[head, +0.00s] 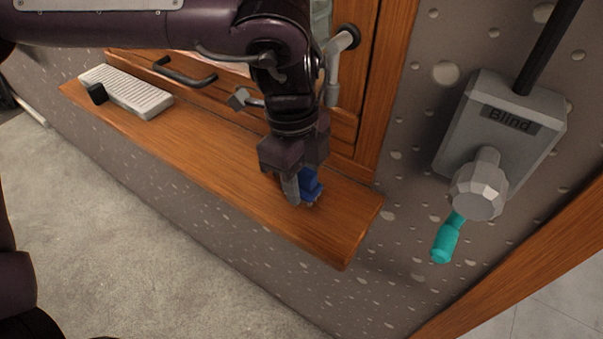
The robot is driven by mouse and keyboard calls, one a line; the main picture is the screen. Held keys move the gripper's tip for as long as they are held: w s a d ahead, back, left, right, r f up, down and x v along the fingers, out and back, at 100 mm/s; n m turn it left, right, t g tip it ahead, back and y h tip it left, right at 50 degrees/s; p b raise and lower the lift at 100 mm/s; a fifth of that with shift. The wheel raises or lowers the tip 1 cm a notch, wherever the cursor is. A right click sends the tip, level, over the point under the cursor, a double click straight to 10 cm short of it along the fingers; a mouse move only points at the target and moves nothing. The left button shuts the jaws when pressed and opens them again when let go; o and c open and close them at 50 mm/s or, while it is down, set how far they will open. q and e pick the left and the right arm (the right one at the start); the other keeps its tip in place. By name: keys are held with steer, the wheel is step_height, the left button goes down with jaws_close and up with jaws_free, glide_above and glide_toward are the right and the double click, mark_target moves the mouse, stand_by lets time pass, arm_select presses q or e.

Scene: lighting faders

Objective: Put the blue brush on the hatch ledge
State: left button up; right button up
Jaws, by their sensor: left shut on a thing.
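The blue brush (310,184) is between the fingers of my left gripper (298,190), which is shut on it. Only part of the brush shows, as the fingers cover the rest. The hatch ledge (225,160) is a long wooden shelf below the wooden hatch. The gripper and brush are over the right part of the ledge, close above it or touching it; I cannot tell which. My right gripper is not in view.
A white ribbed block (125,92) with a small black piece (97,93) sits at the ledge's left end. The hatch has a dark handle (184,73) and a grey lever (338,62). A grey "Blind" box (503,125) with a teal-handled crank (446,238) is on the wall at right.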

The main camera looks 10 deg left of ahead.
arm_select(q)
steer(key=shift+s+f, duration=0.1)
steer(key=shift+f, duration=0.15)
steer(key=o, duration=0.9)
steer(key=r, duration=0.4)
steer(key=a+r, duration=0.1)
steer(key=r, duration=0.7)
steer(key=shift+w+a+r, duration=0.15)
steer(key=shift+w+r, duration=0.1)
steer(key=shift+w, duration=0.05)
steer(key=shift+s+f, duration=0.1)
